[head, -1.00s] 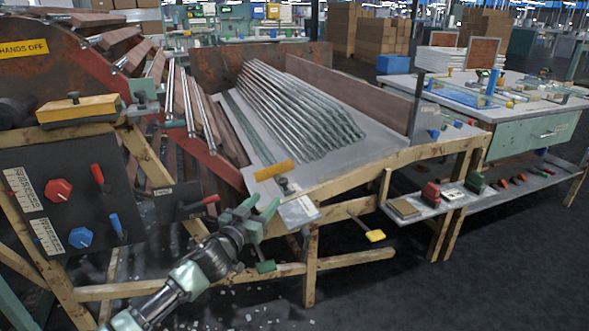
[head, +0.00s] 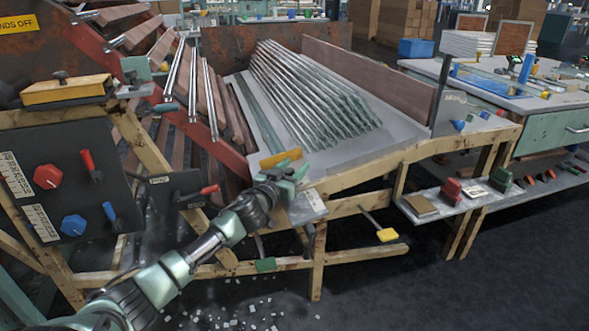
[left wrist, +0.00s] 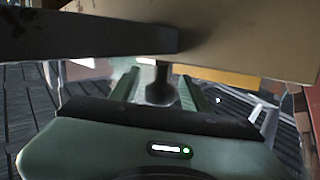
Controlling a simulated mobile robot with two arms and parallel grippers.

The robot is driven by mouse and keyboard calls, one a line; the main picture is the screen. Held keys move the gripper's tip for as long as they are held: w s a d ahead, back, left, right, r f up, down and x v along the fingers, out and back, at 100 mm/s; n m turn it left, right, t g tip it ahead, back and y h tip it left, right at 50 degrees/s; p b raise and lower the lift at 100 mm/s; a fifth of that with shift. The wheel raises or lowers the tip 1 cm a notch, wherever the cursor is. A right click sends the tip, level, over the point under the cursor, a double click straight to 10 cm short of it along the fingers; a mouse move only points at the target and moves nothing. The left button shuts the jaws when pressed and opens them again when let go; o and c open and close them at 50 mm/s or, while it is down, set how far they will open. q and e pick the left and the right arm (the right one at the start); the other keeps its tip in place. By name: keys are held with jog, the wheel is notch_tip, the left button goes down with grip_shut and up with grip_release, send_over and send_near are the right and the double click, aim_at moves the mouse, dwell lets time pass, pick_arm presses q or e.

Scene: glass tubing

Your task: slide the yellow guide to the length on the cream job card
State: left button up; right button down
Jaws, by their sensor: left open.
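The yellow guide (head: 281,157) lies across the lower end of the grey sloping bench (head: 345,163), left of the glass tubes (head: 310,95). My left gripper (head: 293,169) is open at the guide's near side and partly covers that area. In the left wrist view, a dark knob (left wrist: 159,85) stands between the open fingers; I cannot tell whether they touch it. A yellow strip, apparently the guide (left wrist: 222,77), shows behind the right finger. A pale marked plate (head: 308,206) hangs at the bench's front edge; its writing is unreadable, and I cannot tell which card is the job card.
A wooden rail (head: 370,171) edges the bench. A yellow-ended handle (head: 387,235) sticks out below. The control panel (head: 75,185) with red and blue knobs stands left. A dark overhanging bar (left wrist: 85,37) is close above the gripper in the wrist view. A shelf (head: 450,205) holds small blocks.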

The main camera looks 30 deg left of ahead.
pick_arm(q)
jog(key=shift+w, duration=0.25)
grip_shut()
dwell(1.4)
